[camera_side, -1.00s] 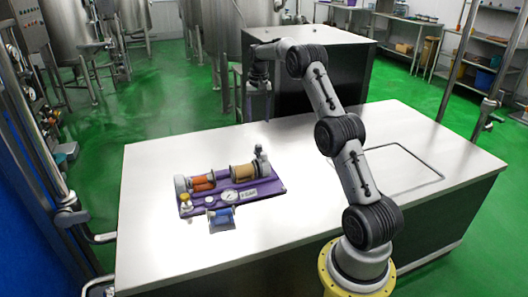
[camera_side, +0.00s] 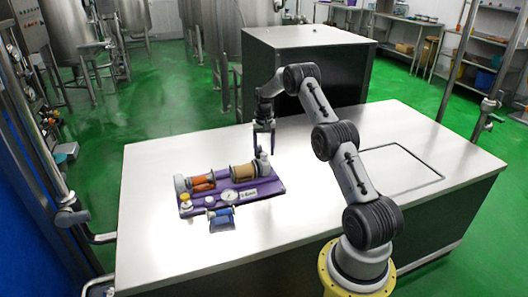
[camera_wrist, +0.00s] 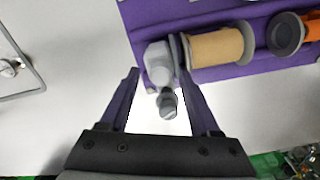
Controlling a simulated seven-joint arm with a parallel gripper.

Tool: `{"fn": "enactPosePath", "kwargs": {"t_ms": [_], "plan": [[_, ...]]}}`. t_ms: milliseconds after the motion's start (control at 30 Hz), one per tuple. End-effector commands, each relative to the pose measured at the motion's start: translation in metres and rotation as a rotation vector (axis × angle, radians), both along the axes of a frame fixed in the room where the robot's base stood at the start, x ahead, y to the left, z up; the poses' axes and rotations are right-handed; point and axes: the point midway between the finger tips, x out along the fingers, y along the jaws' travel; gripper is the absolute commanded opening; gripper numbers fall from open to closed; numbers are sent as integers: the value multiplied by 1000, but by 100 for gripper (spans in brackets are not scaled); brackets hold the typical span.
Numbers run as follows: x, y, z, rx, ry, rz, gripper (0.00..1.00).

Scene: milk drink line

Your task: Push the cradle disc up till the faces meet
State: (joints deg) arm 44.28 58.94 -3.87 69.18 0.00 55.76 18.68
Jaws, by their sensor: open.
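A purple base (camera_side: 270,186) on the white table carries a tan cylinder (camera_side: 243,173) with grey discs at its ends, and orange cylinders (camera_side: 203,184) to its left. In the wrist view, the tan cylinder (camera_wrist: 215,47) has a grey disc (camera_wrist: 247,40) facing a dark round disc (camera_wrist: 286,33) across a gap. I cannot tell which is the cradle disc. A grey block with a dark-tipped knob (camera_wrist: 167,100) stands at the tan cylinder's outer end. My gripper (camera_side: 264,152) is open above that end; in the wrist view its fingers (camera_wrist: 161,84) flank the block and knob, holding nothing.
A white dial gauge (camera_side: 229,196), a yellow-topped part (camera_side: 186,202) and a blue display unit (camera_side: 222,219) sit along the base's front side. The table (camera_side: 330,210) is clear around the base. A dark-sided cabinet (camera_side: 310,65) stands behind the table.

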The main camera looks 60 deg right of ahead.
Motion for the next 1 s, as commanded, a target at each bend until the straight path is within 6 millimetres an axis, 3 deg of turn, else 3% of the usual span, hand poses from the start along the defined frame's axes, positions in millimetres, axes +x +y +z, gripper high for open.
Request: {"fn": "enactPosePath", "kwargs": {"t_ms": [400,767,1000], "plan": [[0,0,-8,0,0,0,63],[0,0,-8,0,0,0,0],[0,0,-8,0,0,0,0]]}}
